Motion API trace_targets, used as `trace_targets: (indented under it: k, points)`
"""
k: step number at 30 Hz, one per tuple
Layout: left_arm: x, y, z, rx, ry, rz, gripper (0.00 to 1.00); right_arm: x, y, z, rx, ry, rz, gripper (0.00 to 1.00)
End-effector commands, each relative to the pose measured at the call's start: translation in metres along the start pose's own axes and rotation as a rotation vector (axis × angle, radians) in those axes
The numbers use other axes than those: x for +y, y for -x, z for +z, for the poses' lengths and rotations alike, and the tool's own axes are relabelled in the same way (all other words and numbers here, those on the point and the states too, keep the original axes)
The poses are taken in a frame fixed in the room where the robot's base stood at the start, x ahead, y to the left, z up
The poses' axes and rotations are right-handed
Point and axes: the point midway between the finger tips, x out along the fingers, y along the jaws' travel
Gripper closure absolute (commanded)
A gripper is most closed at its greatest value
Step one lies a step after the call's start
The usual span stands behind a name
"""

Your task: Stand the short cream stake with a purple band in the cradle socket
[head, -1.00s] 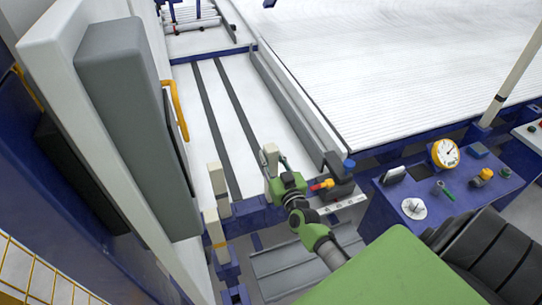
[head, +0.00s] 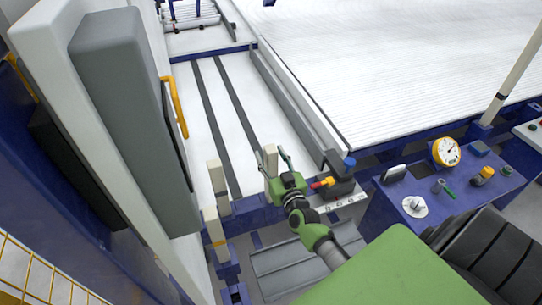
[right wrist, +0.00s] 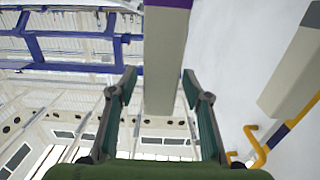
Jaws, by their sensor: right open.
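A cream stake (head: 270,158) stands at the blue beam in the head view, its lower part hidden by my right gripper (head: 278,165). In the right wrist view the same stake (right wrist: 166,60) lies between the two spread fingers of my right gripper (right wrist: 160,88), with gaps on both sides. A purple band shows on it at the top edge of that view. The gripper is open around the stake. The cradle socket under it is hidden, so I cannot tell how deep the stake sits. My left gripper is out of view.
Another cream stake (head: 219,185) stands to the left, and one with a yellow band (head: 214,226) stands nearer. A grey fixture with a red-and-yellow handle (head: 323,184) is close right of my gripper. A blue console with a gauge (head: 446,152) stands further right.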

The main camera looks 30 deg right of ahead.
Motion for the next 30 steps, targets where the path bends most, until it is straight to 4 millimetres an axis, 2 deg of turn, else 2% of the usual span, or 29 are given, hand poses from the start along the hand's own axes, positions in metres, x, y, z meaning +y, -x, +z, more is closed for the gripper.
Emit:
trace_targets:
  k: [1,5,12,18,30]
  points:
    - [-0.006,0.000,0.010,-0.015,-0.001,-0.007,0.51,0.000,0.001,0.001,-0.001,0.000,0.000,0.55]
    - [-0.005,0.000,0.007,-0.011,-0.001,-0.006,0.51,0.000,0.012,0.001,-0.001,-0.002,0.000,0.55]
    - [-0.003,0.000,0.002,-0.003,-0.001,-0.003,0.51,0.000,0.049,0.001,0.000,-0.001,0.001,0.55]
    - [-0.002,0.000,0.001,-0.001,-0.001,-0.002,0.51,0.000,0.072,0.000,0.002,-0.001,0.001,0.55]
    - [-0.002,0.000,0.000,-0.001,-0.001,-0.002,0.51,0.000,0.080,-0.001,0.004,-0.001,0.001,0.55]
